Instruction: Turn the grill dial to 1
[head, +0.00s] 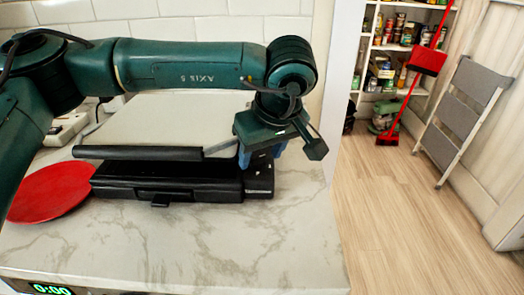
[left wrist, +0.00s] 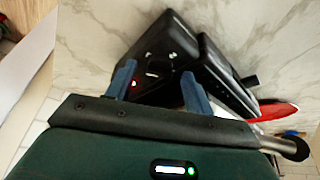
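My left gripper (head: 262,157) points down at the grill's right end. In the left wrist view, the two blue fingers of my left gripper (left wrist: 158,86) are apart, with the dark side of the grill (left wrist: 165,50) beyond and between them. That side carries small pale marks and a red light (left wrist: 135,84) near the left finger. I cannot make out the dial or its setting clearly. My right gripper is in neither view.
A red plate (head: 50,192) lies left of the grill. The counter (head: 200,245) in front of the grill is clear. A wall edge (head: 343,80) stands right of my gripper. Beyond are pantry shelves (head: 400,50), a red broom (head: 428,62) and a folded step ladder (head: 462,110).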

